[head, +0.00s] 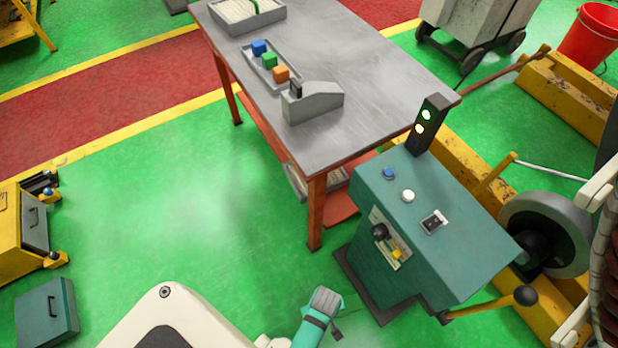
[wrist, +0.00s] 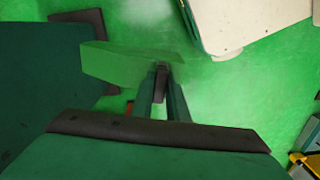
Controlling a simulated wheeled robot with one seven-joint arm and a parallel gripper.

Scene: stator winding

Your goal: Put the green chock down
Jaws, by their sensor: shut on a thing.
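In the wrist view, the green chock (wrist: 115,63) is a flat-sided, wedge-like green block. My gripper (wrist: 161,72) is shut on its right end, and the chock sticks out to the left from the fingertips. Bare green floor shows behind it. From this view I cannot tell how high above the floor it is. The chock does not clearly show in the head view. A teal and grey part of my arm (head: 320,315) shows at the bottom of that view, left of the teal console (head: 440,215).
A grey-topped table (head: 370,60) bears a tray of blue, green and orange blocks (head: 270,62) and a grey fixture (head: 312,101). A teal box (head: 47,313) and a yellow cabinet (head: 15,235) stand at left. Green floor (head: 190,220) between them and the table is clear.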

